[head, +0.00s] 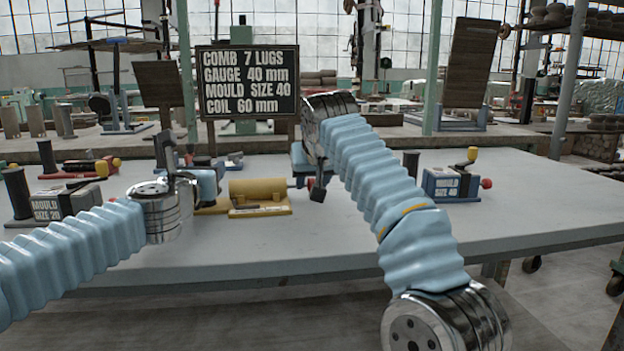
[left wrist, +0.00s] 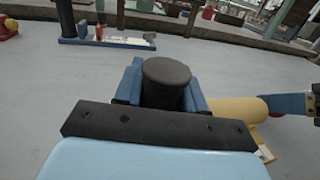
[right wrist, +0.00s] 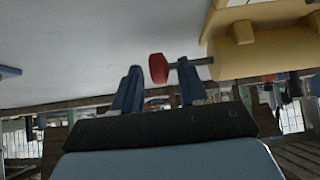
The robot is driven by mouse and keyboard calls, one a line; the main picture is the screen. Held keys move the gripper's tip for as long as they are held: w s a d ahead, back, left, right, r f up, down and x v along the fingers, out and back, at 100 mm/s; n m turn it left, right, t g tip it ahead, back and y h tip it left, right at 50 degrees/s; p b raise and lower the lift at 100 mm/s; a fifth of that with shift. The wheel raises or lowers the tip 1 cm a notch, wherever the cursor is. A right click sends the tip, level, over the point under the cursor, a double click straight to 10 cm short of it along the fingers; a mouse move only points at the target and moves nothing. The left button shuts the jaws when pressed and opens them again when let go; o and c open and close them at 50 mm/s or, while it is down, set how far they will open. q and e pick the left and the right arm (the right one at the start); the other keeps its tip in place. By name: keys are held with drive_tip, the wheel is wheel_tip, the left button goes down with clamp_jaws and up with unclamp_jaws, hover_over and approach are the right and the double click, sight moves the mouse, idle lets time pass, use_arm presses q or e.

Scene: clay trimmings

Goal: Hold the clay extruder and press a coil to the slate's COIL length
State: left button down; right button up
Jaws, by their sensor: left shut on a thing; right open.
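The slate (head: 247,81) reads COMB 7 LUGS, GAUGE 40 mm, MOULD SIZE 40, COIL 60 mm. The yellow clay extruder (head: 258,190) lies on the table, its barrel also showing in the left wrist view (left wrist: 232,108). My left gripper (head: 206,184) is shut on a dark upright grip (left wrist: 166,78) beside the barrel, seemingly the extruder's handle. The extruder's red plunger knob (right wrist: 158,68) sits on a thin rod at the barrel's end. My right gripper (right wrist: 157,88) is open, its fingers on either side of the knob and rod; contact is unclear. I see no coil.
A blue tool marked SIZE 40 (head: 446,184) stands to the right. A MOULD SIZE 20 tool (head: 48,203) and a red tool (head: 88,167) stand at the left. The table (head: 350,250) is clear at the front and far right.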

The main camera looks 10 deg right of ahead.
drive_tip(key=shift+c, duration=0.4)
clamp_jaws()
drive_tip(key=shift+a, duration=1.1)
drive_tip(key=shift+o, duration=0.4)
unclamp_jaws()
drive_tip(key=shift+d, duration=0.2)
